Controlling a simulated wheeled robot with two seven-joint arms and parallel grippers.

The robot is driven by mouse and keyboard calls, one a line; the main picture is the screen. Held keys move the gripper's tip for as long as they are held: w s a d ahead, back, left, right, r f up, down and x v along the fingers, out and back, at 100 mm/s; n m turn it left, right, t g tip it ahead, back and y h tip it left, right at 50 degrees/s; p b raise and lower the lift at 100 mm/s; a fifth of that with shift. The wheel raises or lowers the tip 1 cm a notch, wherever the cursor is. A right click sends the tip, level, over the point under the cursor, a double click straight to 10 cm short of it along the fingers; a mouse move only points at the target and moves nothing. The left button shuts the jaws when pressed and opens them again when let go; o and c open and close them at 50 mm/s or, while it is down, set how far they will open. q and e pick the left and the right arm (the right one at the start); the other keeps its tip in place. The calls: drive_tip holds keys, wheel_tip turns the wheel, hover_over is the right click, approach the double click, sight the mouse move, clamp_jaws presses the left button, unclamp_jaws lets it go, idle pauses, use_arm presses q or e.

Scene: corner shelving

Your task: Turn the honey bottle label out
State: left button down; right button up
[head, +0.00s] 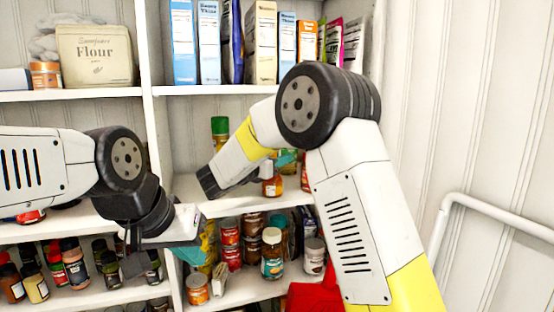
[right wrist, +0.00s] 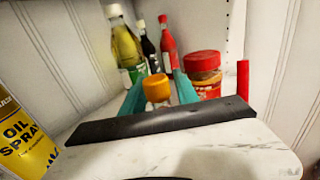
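A small amber bottle with an orange cap, which looks like the honey bottle (head: 272,185), stands on the middle shelf; its label side is not clear. In the right wrist view, the bottle (right wrist: 158,90) stands between the two teal fingers of my right gripper (right wrist: 161,92). The fingers are spread, with a gap showing beside the cap; the dark bar of my gripper hides the bottle's lower part. In the head view my right arm covers much of this gripper (head: 284,160). My left gripper (head: 188,254) hangs by the lower shelf at the left, its fingers mostly hidden.
A red-lidded jar (right wrist: 203,72) stands close right of the bottle. Several tall bottles (right wrist: 125,45) stand behind, and a yellow oil spray can (right wrist: 25,130) is at the left. Boxes fill the shelf above (head: 225,88); jars crowd the shelf below (head: 272,252).

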clamp_jaws()
idle(1.2)
